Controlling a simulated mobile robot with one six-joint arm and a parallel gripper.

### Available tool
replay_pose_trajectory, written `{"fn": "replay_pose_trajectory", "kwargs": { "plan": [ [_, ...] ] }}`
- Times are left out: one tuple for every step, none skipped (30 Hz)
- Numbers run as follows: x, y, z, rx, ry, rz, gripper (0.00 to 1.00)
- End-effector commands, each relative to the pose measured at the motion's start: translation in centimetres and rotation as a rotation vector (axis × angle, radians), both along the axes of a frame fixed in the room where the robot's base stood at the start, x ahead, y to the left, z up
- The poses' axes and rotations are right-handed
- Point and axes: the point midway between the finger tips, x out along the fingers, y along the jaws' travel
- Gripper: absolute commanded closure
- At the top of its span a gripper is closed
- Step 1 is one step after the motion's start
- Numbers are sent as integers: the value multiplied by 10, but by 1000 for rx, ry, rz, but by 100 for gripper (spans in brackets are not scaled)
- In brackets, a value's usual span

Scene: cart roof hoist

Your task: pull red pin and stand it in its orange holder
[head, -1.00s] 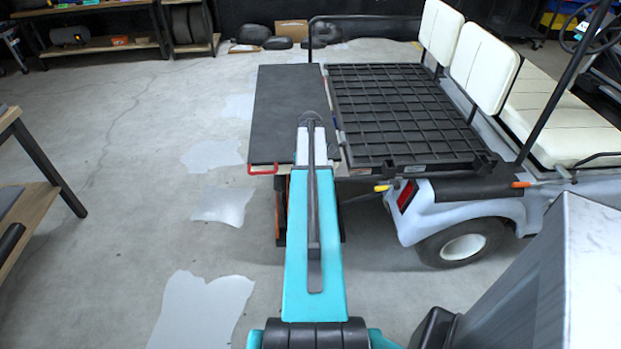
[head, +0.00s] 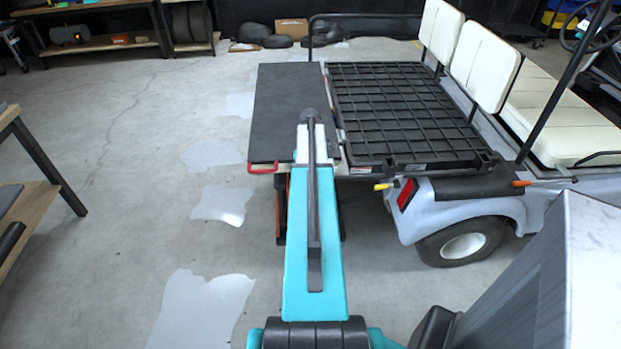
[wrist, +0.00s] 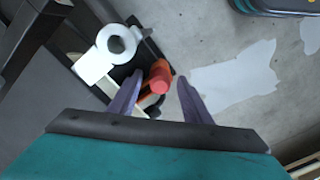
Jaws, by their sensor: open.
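My gripper (wrist: 160,76) is open in the wrist view, with two purple fingers. A red round-ended piece (wrist: 159,84), which looks like the red pin, shows in the gap between the fingertips, nearer the left finger. Whether the fingers are beside it or only above it, I cannot tell. An orange part (wrist: 158,67) lies just behind it; I cannot tell if this is the holder. In the head view my arm hides the gripper and the pin.
A white ring-shaped part (wrist: 117,43) sits close to the left finger. In the head view, a dark lift table (head: 285,110) with a red handle (head: 264,168) stands beside the cart's black grid bed (head: 400,115).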

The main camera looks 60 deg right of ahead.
Motion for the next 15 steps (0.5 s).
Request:
{"fn": "replay_pose_trajectory", "kwargs": {
  "plan": [
    [0,0,4,-1,-1,0,56],
    [0,0,6,-1,-1,0,56],
    [0,0,10,-1,-1,0,56],
    [0,0,13,-1,-1,0,56],
    [0,0,16,-2,-1,0,56],
    [0,0,21,-2,-1,0,56],
    [0,0,25,-1,-1,0,56],
    [0,0,28,-1,-1,0,56],
    [0,0,33,-2,-1,0,56],
    [0,0,37,-2,-2,0,56],
    [0,0,41,-2,-2,0,56],
    [0,0,46,-1,-1,0,56],
    [0,0,50,-1,-1,0,56],
    [0,0,54,-2,-1,0,56],
    [0,0,59,-2,-2,0,56]
  ]
}}
